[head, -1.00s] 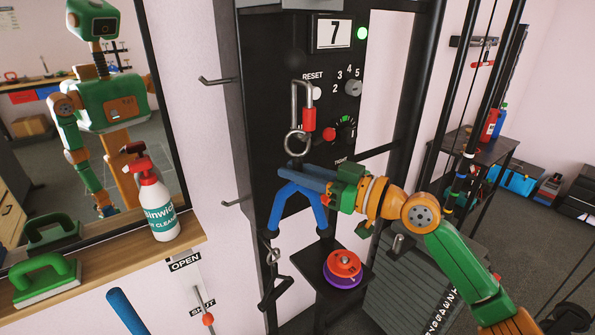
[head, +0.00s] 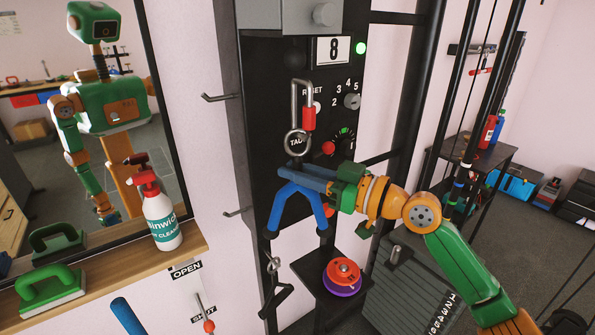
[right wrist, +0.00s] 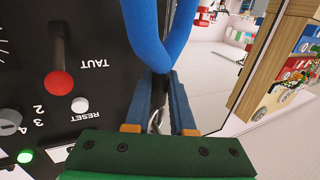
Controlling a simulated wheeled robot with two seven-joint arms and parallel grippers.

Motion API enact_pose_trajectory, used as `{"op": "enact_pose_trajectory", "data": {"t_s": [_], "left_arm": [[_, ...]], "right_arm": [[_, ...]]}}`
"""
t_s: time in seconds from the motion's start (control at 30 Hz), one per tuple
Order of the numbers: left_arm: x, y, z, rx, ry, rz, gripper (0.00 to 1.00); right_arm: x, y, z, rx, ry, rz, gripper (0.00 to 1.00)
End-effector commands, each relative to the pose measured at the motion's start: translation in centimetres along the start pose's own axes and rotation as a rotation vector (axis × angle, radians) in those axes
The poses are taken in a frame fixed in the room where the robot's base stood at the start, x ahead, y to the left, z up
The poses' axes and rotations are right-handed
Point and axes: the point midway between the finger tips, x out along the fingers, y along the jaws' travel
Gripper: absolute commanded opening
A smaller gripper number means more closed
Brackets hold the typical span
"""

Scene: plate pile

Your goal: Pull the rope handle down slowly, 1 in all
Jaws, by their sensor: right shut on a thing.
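The blue rope handle (head: 318,205) hangs as an upside-down V with black ends, below a metal ring and a carabiner with a red sleeve (head: 305,112). My right gripper (head: 290,172) is shut on the top of the handle, just under the ring. In the right wrist view the fingers (right wrist: 160,88) close on the dark piece at the bend of the blue rope (right wrist: 162,35). The ring lies in front of the label TAUT. The counter (head: 333,50) reads 8, with a green lamp (head: 361,48) lit beside it. My left gripper is not in view.
A black panel with a numbered knob (head: 352,102) and a red knob (head: 328,148) stands behind the handle. Red and purple discs (head: 342,272) sit on a small stand below. A spray bottle (head: 160,215) and a green-handled block (head: 50,288) are on the left shelf.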

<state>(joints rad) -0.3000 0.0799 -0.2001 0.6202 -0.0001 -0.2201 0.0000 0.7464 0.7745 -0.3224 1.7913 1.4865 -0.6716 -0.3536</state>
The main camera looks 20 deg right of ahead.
Motion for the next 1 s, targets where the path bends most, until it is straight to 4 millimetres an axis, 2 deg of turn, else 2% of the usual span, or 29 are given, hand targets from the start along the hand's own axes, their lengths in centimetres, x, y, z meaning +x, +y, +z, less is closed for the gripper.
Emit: {"op": "enact_pose_trajectory", "data": {"t_s": [0.03, 0.13, 0.17, 0.47, 0.7, 0.8, 1.0], "left_arm": [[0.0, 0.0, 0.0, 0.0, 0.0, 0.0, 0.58], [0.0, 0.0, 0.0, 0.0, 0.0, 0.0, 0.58], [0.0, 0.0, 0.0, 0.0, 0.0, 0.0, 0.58], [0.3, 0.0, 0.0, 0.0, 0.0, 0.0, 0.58], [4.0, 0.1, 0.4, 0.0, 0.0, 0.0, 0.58], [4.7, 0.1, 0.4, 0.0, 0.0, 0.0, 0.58], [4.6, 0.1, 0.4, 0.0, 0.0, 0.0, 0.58]], "right_arm": [[0.0, 0.0, 0.3, 0.001, -0.007, -0.002, 0.25], [0.0, 0.0, 0.2, 0.001, -0.005, -0.001, 0.52], [0.0, 0.0, 0.2, 0.001, -0.005, -0.001, 0.57], [-0.2, 0.0, 0.3, 0.001, -0.004, 0.0, 0.57], [-5.0, 0.1, 1.1, -0.003, -0.006, 0.002, 0.57], [-6.4, 0.1, 0.8, 0.0, -0.005, 0.002, 0.57], [-7.1, 0.0, 0.2, 0.001, -0.004, -0.002, 0.57]]}}
